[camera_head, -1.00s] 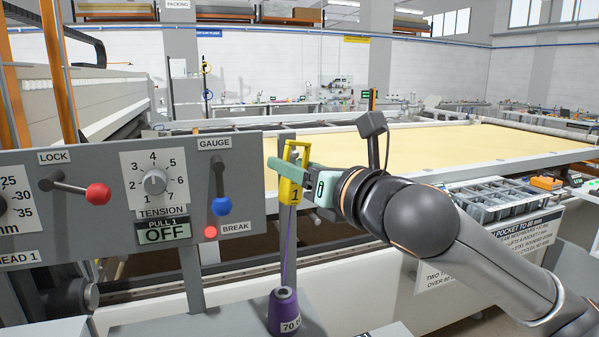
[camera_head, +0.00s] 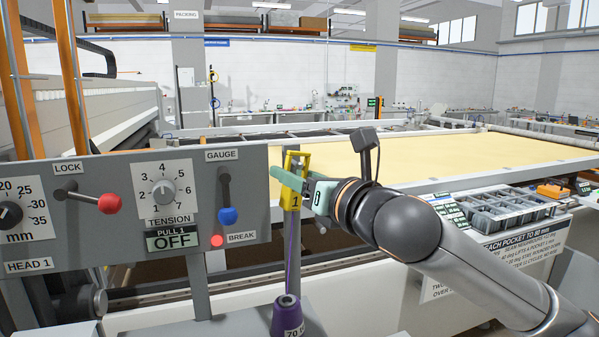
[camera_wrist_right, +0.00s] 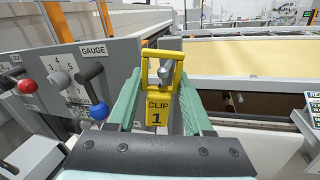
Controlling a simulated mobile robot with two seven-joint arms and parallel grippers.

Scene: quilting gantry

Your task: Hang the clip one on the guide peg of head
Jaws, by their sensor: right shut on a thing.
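The yellow clip one (camera_head: 292,196) is upright in my right gripper (camera_head: 299,186), whose green fingers close on its sides. It also shows in the right wrist view, with its "CLIP 1" body (camera_wrist_right: 158,107) between the fingers (camera_wrist_right: 160,96) and its open yellow loop above. A grey peg-like end (camera_wrist_right: 166,71), which looks like the guide peg, shows inside the loop opening. I cannot tell whether the loop is around it or only lined up with it. A grey post (camera_head: 292,250) stands directly behind the clip. My left gripper is not in view.
Left of the clip is the grey HEAD 1 panel (camera_head: 120,238) with a red-knobbed lever, a tension dial and a blue-knobbed gauge lever (camera_head: 228,215). A purple cone (camera_head: 287,318) stands below the clip. A compartment tray (camera_head: 510,211) lies right, beyond my arm.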

